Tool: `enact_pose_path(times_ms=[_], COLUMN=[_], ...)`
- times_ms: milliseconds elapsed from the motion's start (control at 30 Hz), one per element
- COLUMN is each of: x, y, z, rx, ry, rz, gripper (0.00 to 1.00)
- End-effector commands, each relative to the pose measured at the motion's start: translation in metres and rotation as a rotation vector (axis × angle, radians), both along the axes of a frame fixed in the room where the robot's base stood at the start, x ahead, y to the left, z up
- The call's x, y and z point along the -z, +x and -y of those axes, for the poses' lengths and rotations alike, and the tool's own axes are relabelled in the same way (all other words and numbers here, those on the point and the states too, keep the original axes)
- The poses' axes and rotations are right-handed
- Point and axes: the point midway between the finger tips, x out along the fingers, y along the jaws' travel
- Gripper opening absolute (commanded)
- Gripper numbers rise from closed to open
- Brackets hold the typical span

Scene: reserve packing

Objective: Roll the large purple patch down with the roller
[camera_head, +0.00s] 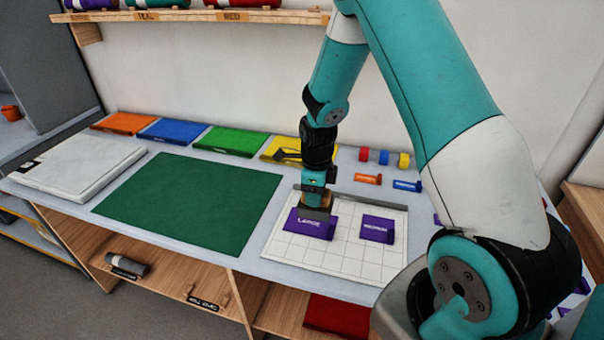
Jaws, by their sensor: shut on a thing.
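The large purple patch (308,228), with white lettering that reads "LARGE", lies on the white gridded board (325,262). My gripper (317,192) points down over the back right part of this patch. It is shut on a tan piece with a dark grey lower part, which looks like the roller (316,213). The roller's lower part is at the patch and hides some of its back edge. I cannot tell if it presses on the patch. A smaller purple patch (377,230) lies to the right on the same board.
A dark green mat (190,203) lies left of the board, with a white slab (78,168) beyond it. Orange, blue, green and yellow sheets (231,140) line the back. Small coloured rolls (383,157), an orange piece (368,178) and a blue piece (407,185) sit behind the board.

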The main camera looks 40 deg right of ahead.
Motion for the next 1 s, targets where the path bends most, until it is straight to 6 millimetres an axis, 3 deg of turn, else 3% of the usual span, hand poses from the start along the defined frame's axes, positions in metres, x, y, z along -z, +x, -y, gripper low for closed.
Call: enact_pose_path(times_ms=[167,600,1000], x=[0.007,0.060,0.061], y=[0.000,-0.001,-0.001], z=[0.002,0.005,0.004], rx=[0.047,0.049,0.047], ry=[0.000,-0.001,0.000], rz=[0.000,0.001,0.001], gripper=[0.21,0.21,0.21])
